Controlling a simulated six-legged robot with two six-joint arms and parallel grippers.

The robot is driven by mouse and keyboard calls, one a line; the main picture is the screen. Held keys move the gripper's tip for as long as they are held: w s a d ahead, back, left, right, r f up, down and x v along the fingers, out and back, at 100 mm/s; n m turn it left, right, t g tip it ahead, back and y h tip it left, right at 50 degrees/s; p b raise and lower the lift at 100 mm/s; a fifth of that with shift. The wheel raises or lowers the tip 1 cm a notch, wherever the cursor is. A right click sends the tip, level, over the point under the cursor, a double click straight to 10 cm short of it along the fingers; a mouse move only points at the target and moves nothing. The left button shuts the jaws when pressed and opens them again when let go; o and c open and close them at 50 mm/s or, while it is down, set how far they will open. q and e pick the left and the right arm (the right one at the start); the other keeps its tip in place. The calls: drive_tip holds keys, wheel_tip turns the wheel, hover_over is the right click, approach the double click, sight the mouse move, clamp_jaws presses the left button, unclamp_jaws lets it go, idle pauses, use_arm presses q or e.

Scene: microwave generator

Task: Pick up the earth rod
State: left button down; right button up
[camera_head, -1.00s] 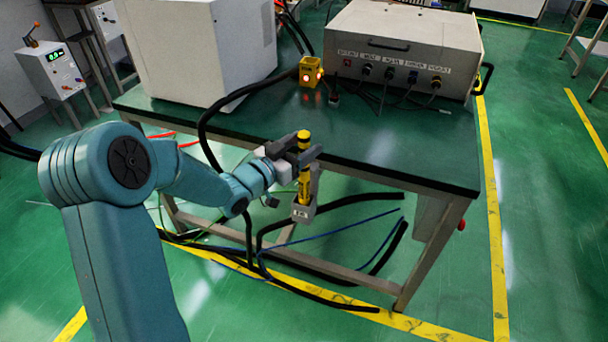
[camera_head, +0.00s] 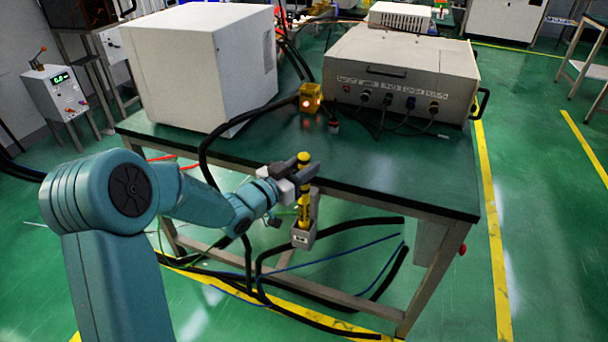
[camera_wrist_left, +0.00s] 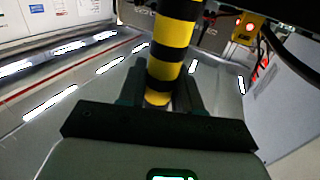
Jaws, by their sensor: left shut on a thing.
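The earth rod (camera_head: 303,204) is a yellow and black striped rod, upright at the front edge of the table. Its lower part sits in or in front of a small grey holder (camera_head: 303,238) on the table's front side. My left gripper (camera_head: 303,174) is shut around the upper part of the rod. In the left wrist view the striped rod (camera_wrist_left: 170,50) stands between the fingers (camera_wrist_left: 160,92). How deep its lower end sits in the holder cannot be told. My right gripper is not in view.
The green-topped table (camera_head: 400,178) carries a white cabinet (camera_head: 190,65), a yellow box with a glowing light (camera_head: 310,97) and a grey generator unit (camera_head: 405,75). Black cables (camera_head: 370,225) hang and lie below the front edge. The tabletop's front right is clear.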

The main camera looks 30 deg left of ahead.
use_arm(q)
wheel_tip(320, 180, up, 19)
drive_tip(key=p, duration=0.4)
drive_tip(key=shift+f, duration=0.1)
